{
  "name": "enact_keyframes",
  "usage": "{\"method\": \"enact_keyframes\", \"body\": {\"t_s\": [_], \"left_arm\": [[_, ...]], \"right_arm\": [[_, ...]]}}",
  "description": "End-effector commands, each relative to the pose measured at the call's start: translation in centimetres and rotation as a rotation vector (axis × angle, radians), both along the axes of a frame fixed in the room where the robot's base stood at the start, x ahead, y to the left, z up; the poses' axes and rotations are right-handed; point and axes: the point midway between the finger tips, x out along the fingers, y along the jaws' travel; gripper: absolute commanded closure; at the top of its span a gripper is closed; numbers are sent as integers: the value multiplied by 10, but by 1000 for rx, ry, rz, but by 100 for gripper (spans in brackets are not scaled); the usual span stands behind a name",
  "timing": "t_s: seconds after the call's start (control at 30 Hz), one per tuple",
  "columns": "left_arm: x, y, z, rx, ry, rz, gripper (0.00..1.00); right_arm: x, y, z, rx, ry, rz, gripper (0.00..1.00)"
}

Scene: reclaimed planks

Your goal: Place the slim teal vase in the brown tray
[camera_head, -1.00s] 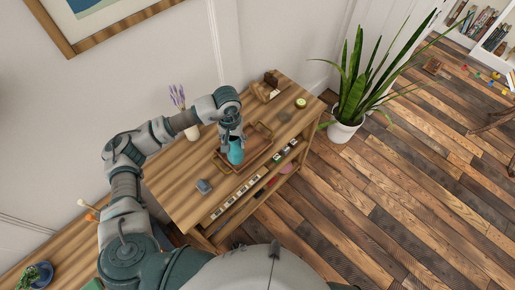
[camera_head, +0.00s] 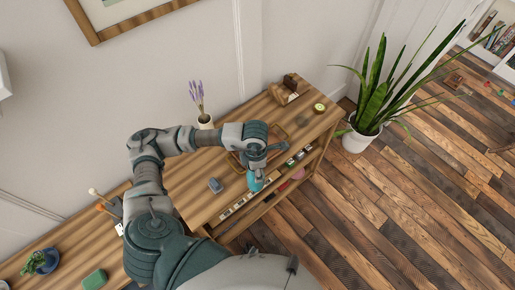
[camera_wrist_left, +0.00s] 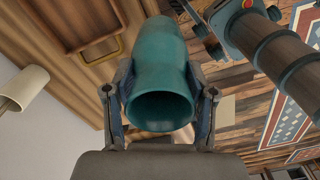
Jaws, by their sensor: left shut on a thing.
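The slim teal vase (camera_head: 257,184) is held in my left gripper (camera_head: 259,174) near the front edge of the wooden table. In the wrist view the vase (camera_wrist_left: 158,55) sits between both fingers (camera_wrist_left: 160,98), its open mouth facing the camera. The brown tray (camera_head: 234,163) lies on the tabletop behind the gripper, and my arm hides much of it. In the wrist view a corner of the tray (camera_wrist_left: 70,43) with a brass-coloured handle shows at upper left, apart from the vase. My right gripper is in neither view.
A small grey-blue object (camera_head: 215,185) lies left of the tray. A round green-topped item (camera_head: 319,108) and a wooden object (camera_head: 284,92) are at the far end. A potted plant (camera_head: 359,138) stands on the floor.

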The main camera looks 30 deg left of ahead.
Motion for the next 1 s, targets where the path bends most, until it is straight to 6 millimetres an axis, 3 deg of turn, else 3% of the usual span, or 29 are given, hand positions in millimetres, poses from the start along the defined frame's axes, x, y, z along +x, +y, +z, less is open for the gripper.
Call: {"method": "enact_keyframes", "body": {"t_s": [0.17,0.4,0.6,0.77,1.0], "left_arm": [[27,22,-1,2,-1,29,100],[83,64,-8,1,-1,26,100],[117,90,-12,0,-1,20,100],[125,96,-16,-1,-1,17,100],[124,96,-46,-1,1,17,100]], "right_arm": [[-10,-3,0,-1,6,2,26],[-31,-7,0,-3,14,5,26],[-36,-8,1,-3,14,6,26],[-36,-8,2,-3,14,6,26],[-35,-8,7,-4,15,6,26]]}}
